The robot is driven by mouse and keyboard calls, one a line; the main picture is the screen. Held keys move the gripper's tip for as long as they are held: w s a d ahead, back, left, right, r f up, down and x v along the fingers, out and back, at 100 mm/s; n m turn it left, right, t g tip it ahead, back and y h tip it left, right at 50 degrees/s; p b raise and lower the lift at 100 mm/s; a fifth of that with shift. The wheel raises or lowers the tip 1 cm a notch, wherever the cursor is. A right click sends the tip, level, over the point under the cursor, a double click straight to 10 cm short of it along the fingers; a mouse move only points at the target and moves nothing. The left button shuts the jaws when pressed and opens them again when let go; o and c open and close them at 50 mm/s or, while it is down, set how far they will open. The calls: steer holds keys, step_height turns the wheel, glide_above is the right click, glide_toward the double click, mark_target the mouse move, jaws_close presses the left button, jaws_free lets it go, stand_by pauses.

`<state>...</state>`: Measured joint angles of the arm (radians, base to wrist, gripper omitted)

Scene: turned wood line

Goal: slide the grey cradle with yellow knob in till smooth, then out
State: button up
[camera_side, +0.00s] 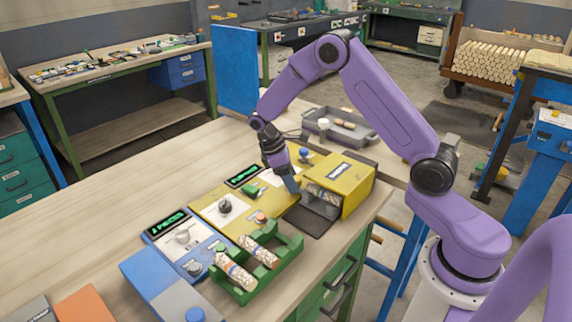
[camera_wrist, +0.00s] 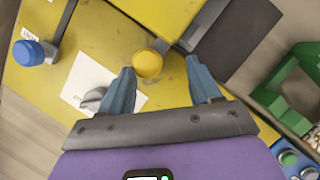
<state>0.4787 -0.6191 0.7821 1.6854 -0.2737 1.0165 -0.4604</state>
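The yellow machine (camera_side: 345,178) stands on the bench in the side view, its open front facing a dark plate (camera_side: 310,222). In the wrist view, the yellow knob (camera_wrist: 147,64) sits on a short stem beside the machine's edge. A grey strip (camera_wrist: 205,22) by that stem looks like part of the cradle; the rest of it is hidden by the machine. My gripper (camera_wrist: 160,66) is open, with one finger on each side of the knob and a gap to the right finger. In the side view, my gripper (camera_side: 291,187) hides the knob.
A green rack (camera_side: 285,262) holds two turned wood pieces (camera_side: 235,272). A blue knob on a lever (camera_wrist: 28,53) and a grey dial on a white card (camera_wrist: 95,98) are nearby. A blue panel (camera_side: 190,242) and grey tray (camera_side: 350,128) flank the yellow base.

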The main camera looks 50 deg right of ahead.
steer(key=a, duration=0.4)
steer(key=shift+a, duration=0.4)
steer(key=v, duration=1.7)
steer(key=s+a+t, duration=0.1)
steer(key=s+a, duration=0.1)
steer(key=s, duration=0.3)
steer(key=s+a+r+n+y, duration=0.1)
steer(key=s+a, duration=0.1)
steer(key=s, duration=0.4)
steer(key=s+a+r+n+t, duration=0.1)
steer(key=s+a, duration=0.1)
steer(key=s, duration=0.3)
steer(key=shift+s+a+t, duration=0.2)
steer(key=shift+a+t, duration=0.1)
steer(key=w+d+f+m+g, duration=0.1)
steer(key=w+d, duration=0.1)
steer(key=w, duration=0.3)
steer(key=w+d+g+h, duration=0.1)
steer(key=w+d, duration=0.2)
steer(key=w, duration=0.3)
steer(key=w+d+f+m+g, duration=0.1)
steer(key=w+d, duration=0.1)
steer(key=w, duration=0.3)
steer(key=x, duration=1.1)
steer(key=w+x, duration=0.1)
steer(key=x, duration=0.5)
steer(key=shift+f, duration=0.1)
